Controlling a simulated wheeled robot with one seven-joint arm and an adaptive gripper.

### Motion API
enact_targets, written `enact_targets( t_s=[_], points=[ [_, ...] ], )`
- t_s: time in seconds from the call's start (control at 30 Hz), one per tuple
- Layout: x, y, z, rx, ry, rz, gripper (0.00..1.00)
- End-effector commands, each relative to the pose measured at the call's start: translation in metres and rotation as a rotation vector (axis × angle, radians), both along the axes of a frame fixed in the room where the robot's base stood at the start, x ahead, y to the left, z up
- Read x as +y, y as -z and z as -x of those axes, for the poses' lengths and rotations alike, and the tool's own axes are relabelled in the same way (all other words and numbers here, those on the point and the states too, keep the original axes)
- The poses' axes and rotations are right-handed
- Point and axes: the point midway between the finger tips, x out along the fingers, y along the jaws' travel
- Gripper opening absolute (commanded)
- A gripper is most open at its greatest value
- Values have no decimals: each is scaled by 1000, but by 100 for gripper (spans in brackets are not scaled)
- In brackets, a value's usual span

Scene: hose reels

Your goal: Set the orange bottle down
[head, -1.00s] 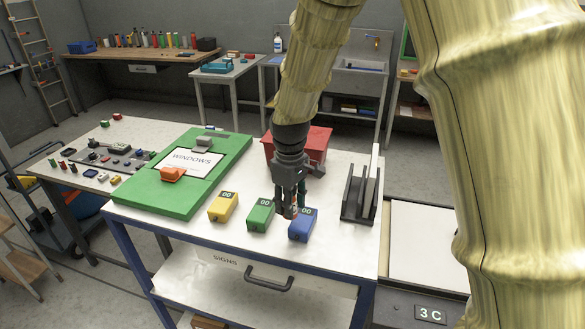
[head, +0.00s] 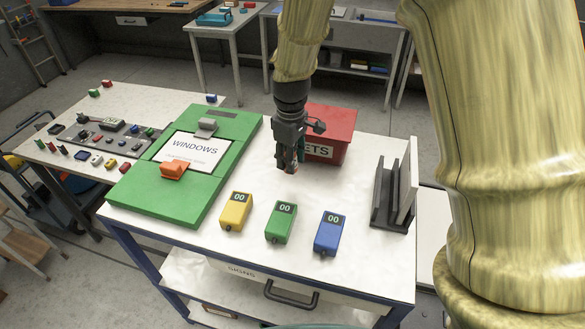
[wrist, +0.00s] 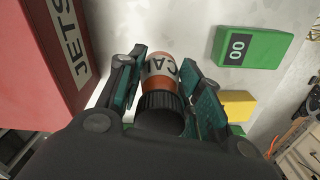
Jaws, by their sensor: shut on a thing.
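My gripper (head: 290,163) hangs over the white tabletop, just left of the front of the red bin. In the wrist view the gripper (wrist: 165,85) has its two teal-padded fingers on either side of the orange bottle (wrist: 159,64), shut on it. The bottle has a black ribbed cap (wrist: 160,101) facing the camera and a white label with dark letters, partly cut off. In the head view the bottle is mostly hidden by the fingers. I cannot tell whether its base touches the tabletop.
The red bin (head: 333,129) stands close to the gripper's right. Yellow (head: 236,211), green (head: 280,223) and blue (head: 330,233) devices lie in front. A green board (head: 190,195) lies left; a dark rack (head: 391,204) stands right. White tabletop between rack and devices is clear.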

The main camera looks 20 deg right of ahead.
Motion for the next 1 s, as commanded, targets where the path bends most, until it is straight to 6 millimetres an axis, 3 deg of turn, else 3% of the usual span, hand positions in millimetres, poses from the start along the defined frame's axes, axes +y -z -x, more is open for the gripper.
enact_targets(
  t_s=[0.63,1.0],
  points=[
    [3,53,-6,7,-4,1,11],
    [3,59,-6,5,-3,0,11]
  ],
)
